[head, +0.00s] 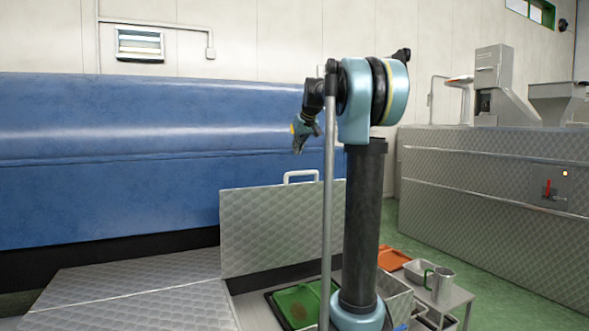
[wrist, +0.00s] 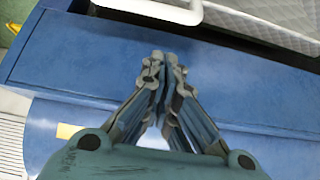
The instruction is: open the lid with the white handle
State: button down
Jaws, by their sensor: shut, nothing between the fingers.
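The quilted metal lid (head: 265,232) stands raised, about upright, behind an uncovered opening in the head view. Its white handle (head: 301,174) is at the top edge. In the wrist view the handle (wrist: 160,9) crosses the top of the picture, with part of the lid (wrist: 265,20) beside it. My gripper (head: 299,146) is above the handle in the head view, apart from it. In the wrist view my gripper's fingertips (wrist: 164,58) are together and empty, over a blue surface.
A long blue machine (head: 130,160) runs behind the lid. A flat quilted metal cover (head: 130,303) lies to the left. A green item (head: 297,305) lies inside the opening. At right a small table holds a metal jug (head: 442,285); an orange tray (head: 393,258) is behind it.

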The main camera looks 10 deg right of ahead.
jog(key=w+r+x, duration=0.1)
jog(key=w+x, duration=0.1)
jog(key=x, duration=0.9)
jog(key=shift+s+d+f, duration=0.1)
jog(key=shift+s+d, duration=0.1)
jog(key=shift+s, duration=0.5)
jog(key=shift+s+d+f, duration=0.1)
jog(key=shift+s+d, duration=0.1)
jog(key=shift+s, duration=0.45)
jog(key=shift+s+d+f, duration=0.1)
jog(key=shift+s+d, duration=0.15)
jog(key=shift+s, duration=0.45)
jog(key=shift+r, duration=0.1)
